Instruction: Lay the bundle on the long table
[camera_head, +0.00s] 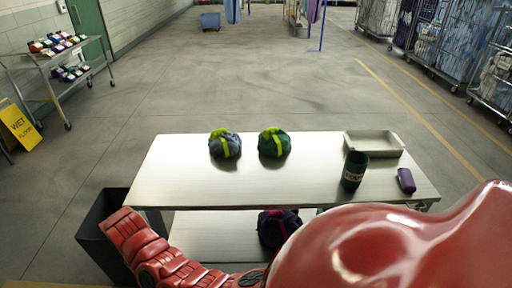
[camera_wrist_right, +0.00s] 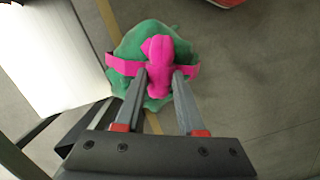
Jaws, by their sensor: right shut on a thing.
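In the right wrist view, a green bundle (camera_wrist_right: 130,48) with a pink strap and pink knot sits between the fingers of my right gripper (camera_wrist_right: 160,78). The gripper is shut on its pink knot. The bundle hangs over grey floor, to the right of a pale surface that looks like the table's edge. The long table (camera_head: 290,190) stands in front of me in the head view. My red arm covers its near right part, and the held bundle does not show there. My left gripper is not in view.
On the table are a grey bundle (camera_head: 226,146) and a green bundle (camera_head: 273,143) with lime straps, a tray (camera_head: 374,143), a dark green canister (camera_head: 353,170) and a purple case (camera_head: 406,181). A dark bundle (camera_head: 272,230) sits on the lower shelf. The table's left part is clear.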

